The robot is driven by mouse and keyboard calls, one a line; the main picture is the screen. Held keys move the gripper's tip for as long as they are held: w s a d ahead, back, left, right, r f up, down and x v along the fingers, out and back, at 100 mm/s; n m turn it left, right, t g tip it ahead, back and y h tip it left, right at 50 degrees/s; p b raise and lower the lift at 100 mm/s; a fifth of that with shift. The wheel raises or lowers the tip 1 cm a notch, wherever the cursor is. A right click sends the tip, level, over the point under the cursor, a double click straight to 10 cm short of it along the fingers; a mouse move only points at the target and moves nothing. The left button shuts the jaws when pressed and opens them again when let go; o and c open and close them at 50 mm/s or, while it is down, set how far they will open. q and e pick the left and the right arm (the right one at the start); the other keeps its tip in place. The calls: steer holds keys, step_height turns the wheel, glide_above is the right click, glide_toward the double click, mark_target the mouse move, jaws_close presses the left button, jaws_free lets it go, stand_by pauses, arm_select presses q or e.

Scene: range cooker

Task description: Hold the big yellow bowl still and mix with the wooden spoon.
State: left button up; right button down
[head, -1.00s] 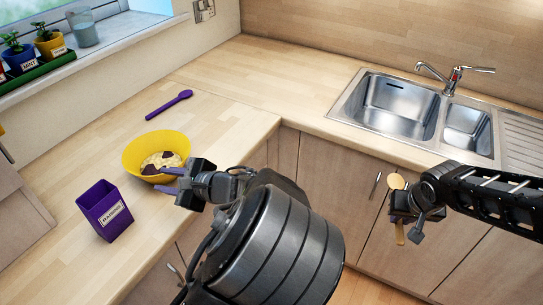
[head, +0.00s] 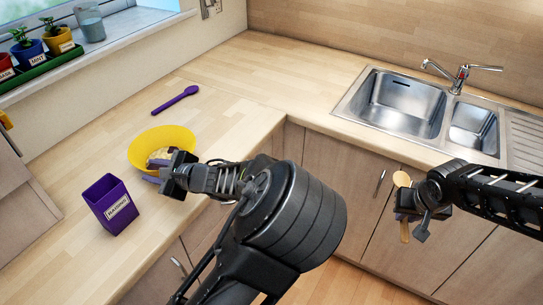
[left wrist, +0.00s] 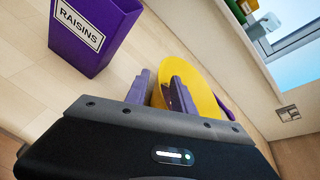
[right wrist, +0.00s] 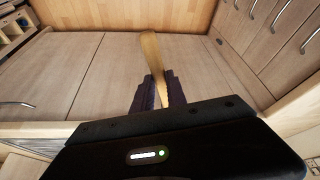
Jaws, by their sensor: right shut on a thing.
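The big yellow bowl (head: 163,136) stands on the left counter with pale and dark contents; it also shows in the left wrist view (left wrist: 191,58). My left gripper (head: 152,177) is at the bowl's near right side and hides part of it. Its purple fingers are apart in the left wrist view (left wrist: 160,82), with yellow bowl wall visible between and behind them. I cannot tell whether they touch it. My right gripper (head: 406,214) is shut on the wooden spoon (head: 402,180), in front of the cabinet doors. The spoon also shows in the right wrist view (right wrist: 152,55).
A purple raisins container (head: 112,205) stands in front and left of the bowl. A purple spoon (head: 175,100) lies behind the bowl. The sink (head: 400,105) is at the right, and the corner counter between is clear. Potted plants (head: 60,37) line the windowsill.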

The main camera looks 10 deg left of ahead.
arm_select(q)
steer(key=x, duration=0.4)
arm_select(e)
steer(key=shift+r, duration=0.1)
arm_select(q)
steer(key=shift+c, duration=0.3)
jaws_close()
stand_by(0.5)
stand_by(0.5)
steer(key=shift+o, duration=0.6)
jaws_free()
steer(key=shift+c, duration=0.3)
